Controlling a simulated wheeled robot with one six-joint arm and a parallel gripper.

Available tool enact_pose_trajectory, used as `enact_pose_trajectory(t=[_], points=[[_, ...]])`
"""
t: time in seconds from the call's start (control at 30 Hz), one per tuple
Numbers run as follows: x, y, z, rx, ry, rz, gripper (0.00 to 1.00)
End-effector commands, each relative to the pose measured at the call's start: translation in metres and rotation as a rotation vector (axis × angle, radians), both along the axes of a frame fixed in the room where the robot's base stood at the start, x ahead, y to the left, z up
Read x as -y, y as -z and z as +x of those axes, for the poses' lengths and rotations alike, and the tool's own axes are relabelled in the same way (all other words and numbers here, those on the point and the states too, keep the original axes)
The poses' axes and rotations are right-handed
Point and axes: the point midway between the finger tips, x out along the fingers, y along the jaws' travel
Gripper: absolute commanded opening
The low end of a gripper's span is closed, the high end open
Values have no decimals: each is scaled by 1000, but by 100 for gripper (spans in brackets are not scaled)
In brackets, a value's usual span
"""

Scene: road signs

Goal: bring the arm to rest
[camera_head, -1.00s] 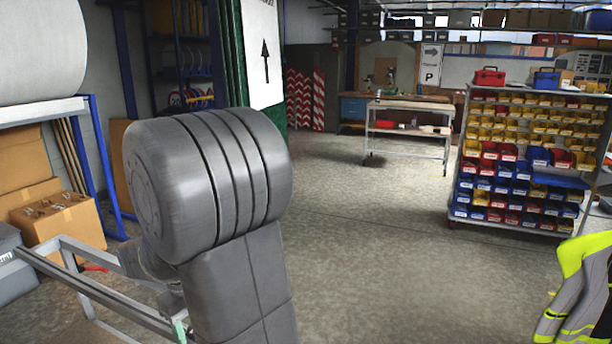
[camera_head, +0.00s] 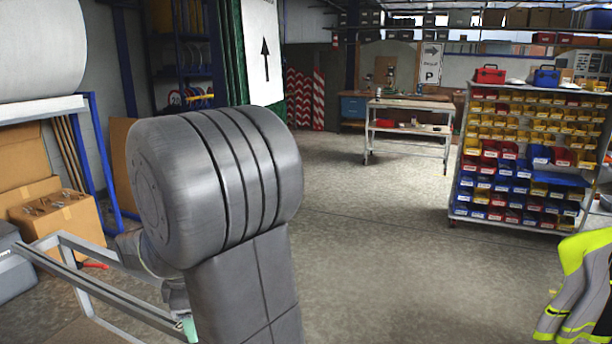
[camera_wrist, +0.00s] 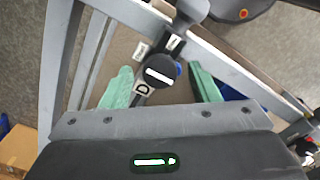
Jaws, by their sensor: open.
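My gripper (camera_wrist: 160,84) is open in the wrist view, its two green fingers spread apart. Between and beyond the fingers is a dark object with a black round knob and small white labels (camera_wrist: 158,70). I cannot tell what it is or whether a finger touches it. Nothing is clearly gripped. In the head view my grey arm fills the left middle and hides most of the gripper; only a bit of green finger (camera_head: 189,328) shows low beside it.
A grey metal frame (camera_head: 95,290) stands at lower left; its bars (camera_wrist: 115,15) also lie under my gripper. Cardboard boxes (camera_head: 62,225) are at left. A bin rack (camera_head: 520,160) stands right, and a hi-vis garment (camera_head: 585,290) is at lower right. The middle floor is clear.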

Motion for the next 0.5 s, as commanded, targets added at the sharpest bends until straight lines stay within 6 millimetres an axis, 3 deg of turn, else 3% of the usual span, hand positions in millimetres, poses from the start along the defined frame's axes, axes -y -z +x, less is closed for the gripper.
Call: enact_pose_trajectory(t=[0.2, 0.5], points=[[0, 0, 0, 1, -121, 0, 55], [0, 0, 0, 0, -168, 0, 55]])
